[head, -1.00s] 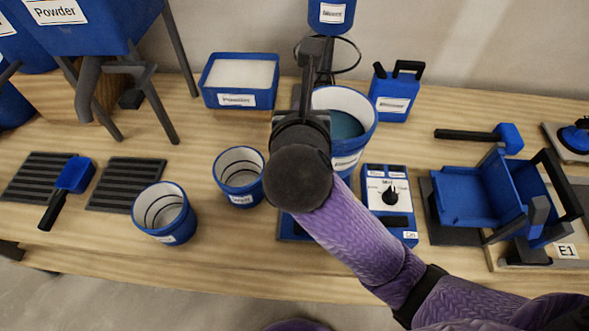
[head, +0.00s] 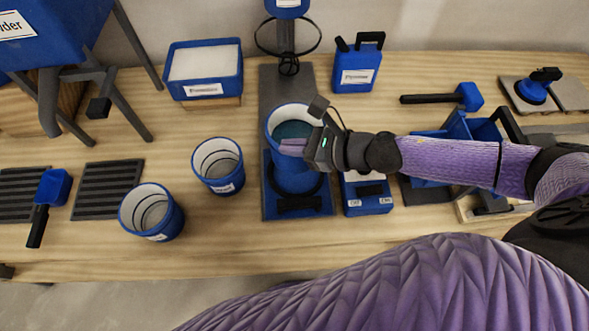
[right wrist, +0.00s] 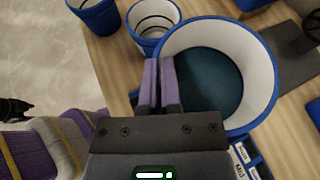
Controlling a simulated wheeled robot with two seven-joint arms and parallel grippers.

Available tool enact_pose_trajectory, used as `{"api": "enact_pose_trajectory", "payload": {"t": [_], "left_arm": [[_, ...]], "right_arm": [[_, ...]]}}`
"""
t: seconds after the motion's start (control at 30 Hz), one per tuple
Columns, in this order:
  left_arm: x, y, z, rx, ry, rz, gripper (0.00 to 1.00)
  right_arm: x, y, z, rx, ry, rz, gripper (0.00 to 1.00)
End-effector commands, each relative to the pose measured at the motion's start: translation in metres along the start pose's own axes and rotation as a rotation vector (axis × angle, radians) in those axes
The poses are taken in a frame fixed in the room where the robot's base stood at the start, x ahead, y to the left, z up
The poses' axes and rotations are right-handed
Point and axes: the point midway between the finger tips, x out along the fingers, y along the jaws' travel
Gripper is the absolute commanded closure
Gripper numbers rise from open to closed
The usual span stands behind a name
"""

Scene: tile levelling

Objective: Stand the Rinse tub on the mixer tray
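The tub (head: 276,128) I take for the Rinse tub is blue outside and white inside, with dark teal contents. Its label is not readable. It is upright over the blue mixer tray (head: 321,206), in front of the mixer column; I cannot tell whether its base touches the tray. It also shows large in the right wrist view (right wrist: 262,70). My right gripper (head: 292,147) is at the tub's front rim, its two purple fingers (right wrist: 160,85) close together, one outside the wall and one inside, apparently shut on it. My left gripper is out of view.
The switch box (head: 367,192) stands close right of the tray. Two smaller blue tubs (head: 218,166) (head: 152,211) stand to the left. A jug (head: 358,64) is behind right, a white-topped box (head: 205,68) behind left. The mixer head (head: 287,6) hangs above.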

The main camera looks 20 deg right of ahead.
Motion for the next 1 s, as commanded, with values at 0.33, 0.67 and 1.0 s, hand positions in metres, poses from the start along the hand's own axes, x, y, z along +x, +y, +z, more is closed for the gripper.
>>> {"api": "enact_pose_trajectory", "payload": {"t": [0.33, 0.67, 1.0], "left_arm": [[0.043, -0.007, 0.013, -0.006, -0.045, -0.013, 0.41], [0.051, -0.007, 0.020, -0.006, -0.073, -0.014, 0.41], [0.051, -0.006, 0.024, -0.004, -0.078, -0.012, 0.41]], "right_arm": [[0.027, 0.005, -0.063, 0.004, 0.000, 0.001, 1.00], [0.034, 0.006, -0.078, 0.000, -0.003, 0.000, 1.00], [0.035, 0.007, -0.080, 0.002, -0.001, 0.000, 0.61]]}}
